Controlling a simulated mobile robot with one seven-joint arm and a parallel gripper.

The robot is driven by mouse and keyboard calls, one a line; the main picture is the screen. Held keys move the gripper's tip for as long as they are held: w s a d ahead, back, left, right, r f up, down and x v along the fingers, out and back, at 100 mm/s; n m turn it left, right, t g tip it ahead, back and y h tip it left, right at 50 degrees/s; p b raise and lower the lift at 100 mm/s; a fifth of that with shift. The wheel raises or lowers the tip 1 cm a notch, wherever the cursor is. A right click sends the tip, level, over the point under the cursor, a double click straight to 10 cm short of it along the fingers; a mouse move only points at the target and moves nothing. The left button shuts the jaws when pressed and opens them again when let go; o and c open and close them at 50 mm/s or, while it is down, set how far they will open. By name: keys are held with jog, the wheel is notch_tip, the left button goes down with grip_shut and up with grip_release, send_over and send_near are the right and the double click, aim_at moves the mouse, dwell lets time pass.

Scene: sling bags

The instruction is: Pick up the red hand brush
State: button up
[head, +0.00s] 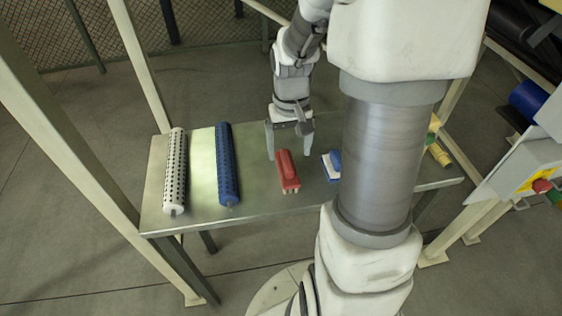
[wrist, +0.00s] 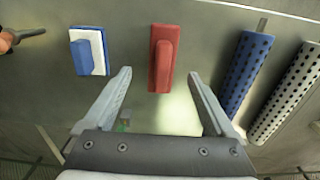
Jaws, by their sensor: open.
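The red hand brush (head: 287,173) lies on the metal table, near its middle, with its bristle end toward the front edge. My gripper (head: 289,150) is open and empty above the table, just behind the brush in the head view. In the wrist view the red brush (wrist: 163,58) lies ahead of my gripper (wrist: 158,75), roughly centred between the two spread fingers. The fingers do not visibly touch it.
A blue-and-white brush (head: 331,166) lies right of the red one, partly hidden by my arm. A blue perforated roller (head: 227,165) and a white perforated roller (head: 175,170) lie left on the table (head: 262,200). A yellow item (head: 437,150) lies at the right.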

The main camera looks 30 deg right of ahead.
aim_at(287, 159)
jog(key=shift+w+a+f+b, duration=0.15)
jog(key=shift+f+b, duration=0.2)
jog(key=shift+f, duration=1.2)
jog(key=shift+w+d+f+b, duration=0.1)
jog(key=shift+f+b, duration=0.2)
jog(key=shift+f, duration=1.25)
jog(key=shift+c, duration=0.3)
grip_shut()
